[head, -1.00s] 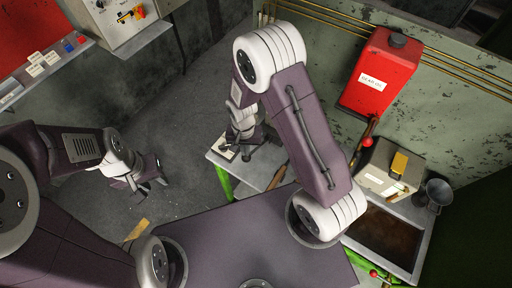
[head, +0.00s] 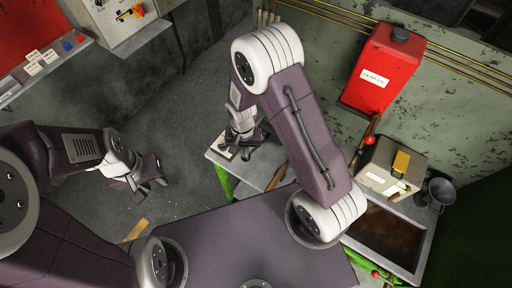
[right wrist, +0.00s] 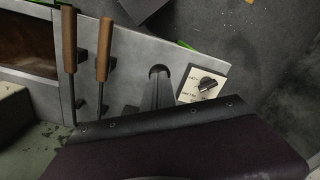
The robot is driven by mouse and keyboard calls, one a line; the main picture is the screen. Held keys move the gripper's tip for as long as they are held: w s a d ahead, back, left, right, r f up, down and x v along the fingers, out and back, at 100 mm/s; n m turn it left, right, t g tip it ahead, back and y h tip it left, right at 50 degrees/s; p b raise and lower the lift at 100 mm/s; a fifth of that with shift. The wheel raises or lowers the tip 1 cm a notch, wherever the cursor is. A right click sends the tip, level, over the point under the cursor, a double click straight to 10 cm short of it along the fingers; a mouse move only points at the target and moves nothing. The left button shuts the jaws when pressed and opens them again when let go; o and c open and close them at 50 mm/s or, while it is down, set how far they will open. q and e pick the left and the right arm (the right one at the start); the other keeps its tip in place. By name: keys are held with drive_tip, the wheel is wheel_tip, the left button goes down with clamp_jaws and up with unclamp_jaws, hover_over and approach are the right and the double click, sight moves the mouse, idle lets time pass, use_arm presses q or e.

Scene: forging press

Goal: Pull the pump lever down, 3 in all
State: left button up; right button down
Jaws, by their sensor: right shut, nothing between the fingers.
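A lever with a red ball knob (head: 369,140) stands below the red oil can, beside the beige box. A second red knob (head: 376,273) shows low at the table's front edge. I cannot tell from the picture which one is the pump lever. My right gripper (head: 246,150) is shut and empty over the left end of the grey bench, beside a white plate with a black dial (right wrist: 208,86); it is well apart from both red knobs. My left gripper (head: 150,190) hangs over the floor at the left with its fingers apart, empty.
The grey bench (right wrist: 215,60) carries two wooden-handled tools (right wrist: 104,50) and a brown-filled tray (head: 388,238). A red oil can (head: 383,70), a beige box (head: 388,172) and dark cups (head: 438,192) stand at the right. A control panel (head: 120,22) hangs at upper left.

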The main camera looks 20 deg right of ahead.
sight(243, 159)
drive_tip(key=f, duration=0.1)
drive_tip(key=f+b, duration=0.2)
drive_tip(key=shift+s+a+f, duration=0.25)
drive_tip(key=shift+s+a, duration=0.05)
drive_tip(key=shift+a, duration=0.1)
wheel_tip(243, 159, down, 2)
drive_tip(key=shift+f+b, duration=0.15)
drive_tip(key=shift+b, duration=0.85)
drive_tip(key=shift+s+a+f, duration=0.1)
drive_tip(key=shift+a+f, duration=0.05)
drive_tip(key=shift+f, duration=0.1)
wheel_tip(243, 159, down, 3)
drive_tip(key=b, duration=0.2)
drive_tip(key=shift+s+a+r+b, duration=0.1)
drive_tip(key=shift+s+r+b, duration=0.05)
drive_tip(key=shift+b, duration=0.15)
drive_tip(key=r+p, duration=0.3)
drive_tip(key=w+d+r+p, duration=0.1)
drive_tip(key=r+p, duration=0.2)
drive_tip(key=r, duration=0.1)
drive_tip(key=r+p, duration=0.3)
drive_tip(key=r, duration=0.1)
drive_tip(key=shift+w+d+r+p, duration=0.1)
drive_tip(key=shift+w+d+p, duration=0.1)
drive_tip(key=shift+d+p, duration=0.2)
